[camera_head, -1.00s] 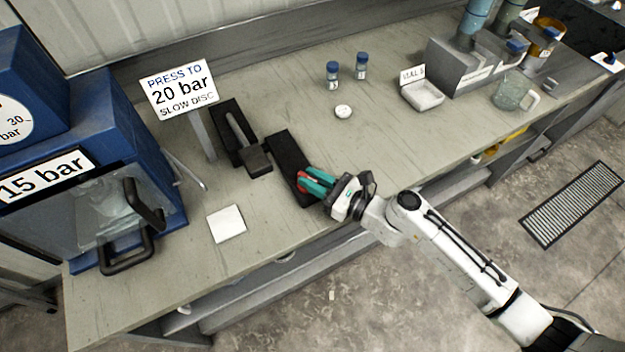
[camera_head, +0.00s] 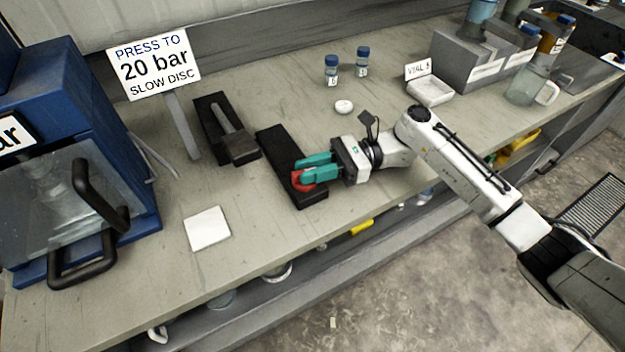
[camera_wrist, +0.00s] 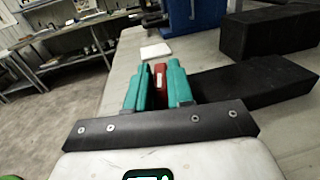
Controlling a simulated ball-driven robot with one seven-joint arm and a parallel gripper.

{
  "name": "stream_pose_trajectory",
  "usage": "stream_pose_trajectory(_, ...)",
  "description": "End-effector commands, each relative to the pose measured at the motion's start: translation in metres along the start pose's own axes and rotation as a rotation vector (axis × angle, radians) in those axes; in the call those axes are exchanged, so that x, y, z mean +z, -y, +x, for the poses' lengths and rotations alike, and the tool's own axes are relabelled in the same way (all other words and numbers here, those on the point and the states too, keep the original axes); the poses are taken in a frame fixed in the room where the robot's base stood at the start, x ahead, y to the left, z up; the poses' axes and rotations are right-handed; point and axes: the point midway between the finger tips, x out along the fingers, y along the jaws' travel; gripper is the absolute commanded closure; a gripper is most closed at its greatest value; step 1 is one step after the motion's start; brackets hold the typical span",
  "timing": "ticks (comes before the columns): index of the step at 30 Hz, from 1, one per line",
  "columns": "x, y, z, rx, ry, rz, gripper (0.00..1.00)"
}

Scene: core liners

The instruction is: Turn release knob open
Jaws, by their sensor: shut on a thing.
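A red knob (camera_head: 300,182) sits at the near end of a black block (camera_head: 281,150) on the bench. My gripper (camera_head: 306,174) comes in from the right, low over the block, with its teal fingers on either side of the red knob. It is shut on the red knob. In the wrist view the red knob (camera_wrist: 159,77) shows between the two teal fingers (camera_wrist: 158,88), and the black block (camera_wrist: 255,82) lies to the right. The fingers hide part of the knob, and I cannot tell which way it is turned.
A black tray with a grey-handled tool (camera_head: 232,135) lies left of the block. A blue press (camera_head: 75,150) with a clear guard and black handles stands at the left. A white square (camera_head: 207,229) lies between. Two vials (camera_head: 331,70) and a white disc (camera_head: 344,106) stand behind.

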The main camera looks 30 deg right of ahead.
Motion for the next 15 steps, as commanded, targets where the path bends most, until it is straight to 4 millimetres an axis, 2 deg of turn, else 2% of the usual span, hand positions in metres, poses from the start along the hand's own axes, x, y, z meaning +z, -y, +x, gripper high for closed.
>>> stream_pose_trajectory(6, -0.0027, 0.0027, 0.0002, 0.113, -0.003, 0.000, 1.00)
stream_pose_trajectory(15, -0.0008, 0.0033, -0.0001, 0.178, -0.001, 0.001, 1.00)
